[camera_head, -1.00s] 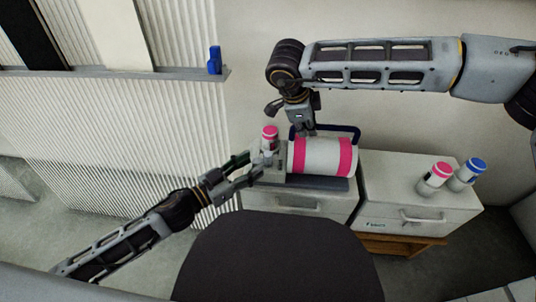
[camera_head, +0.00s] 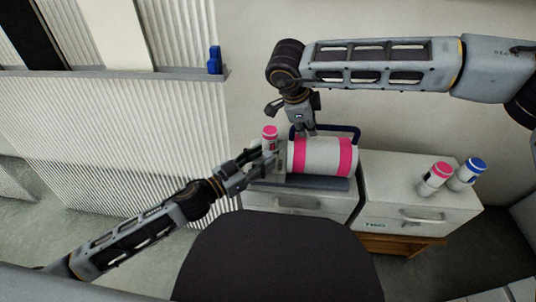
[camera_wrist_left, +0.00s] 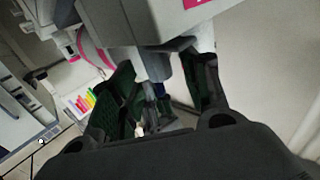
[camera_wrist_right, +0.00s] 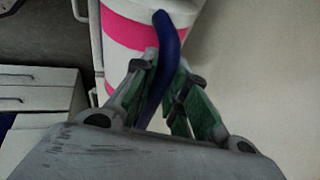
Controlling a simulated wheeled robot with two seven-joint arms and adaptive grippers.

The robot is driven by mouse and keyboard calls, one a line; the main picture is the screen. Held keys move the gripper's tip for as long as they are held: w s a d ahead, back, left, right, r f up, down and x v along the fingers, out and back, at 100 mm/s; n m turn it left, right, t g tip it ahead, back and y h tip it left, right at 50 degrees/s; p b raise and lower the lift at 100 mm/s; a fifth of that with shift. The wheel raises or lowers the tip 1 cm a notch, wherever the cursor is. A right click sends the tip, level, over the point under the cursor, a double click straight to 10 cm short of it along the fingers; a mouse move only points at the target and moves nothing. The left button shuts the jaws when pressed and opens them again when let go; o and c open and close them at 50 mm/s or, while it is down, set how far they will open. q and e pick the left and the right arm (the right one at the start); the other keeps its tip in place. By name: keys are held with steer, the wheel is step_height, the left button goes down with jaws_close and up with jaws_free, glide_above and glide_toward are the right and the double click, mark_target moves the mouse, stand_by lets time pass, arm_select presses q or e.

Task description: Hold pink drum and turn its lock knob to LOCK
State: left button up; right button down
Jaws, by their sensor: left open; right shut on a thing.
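The pink drum (camera_head: 325,156), white with pink bands, lies on its side on a grey base (camera_head: 325,183). My right gripper (camera_head: 303,130) comes from above and is shut on the drum's dark blue handle (camera_head: 346,128); the handle bar (camera_wrist_right: 166,50) runs between its fingers in the right wrist view. My left gripper (camera_head: 268,163) is at the drum's left end, open. In the left wrist view its green-padded fingers (camera_wrist_left: 163,72) stand on both sides of a grey part (camera_wrist_left: 153,65), possibly the lock knob. The LOCK marking cannot be read.
A pink-capped bottle (camera_head: 270,136) shows just above my left gripper. A dark rounded surface (camera_head: 275,260) fills the front. A blue object (camera_head: 214,60) sits on a ledge.

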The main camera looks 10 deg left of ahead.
arm_select(q)
steer(key=shift+x, duration=1.4)
jaws_close()
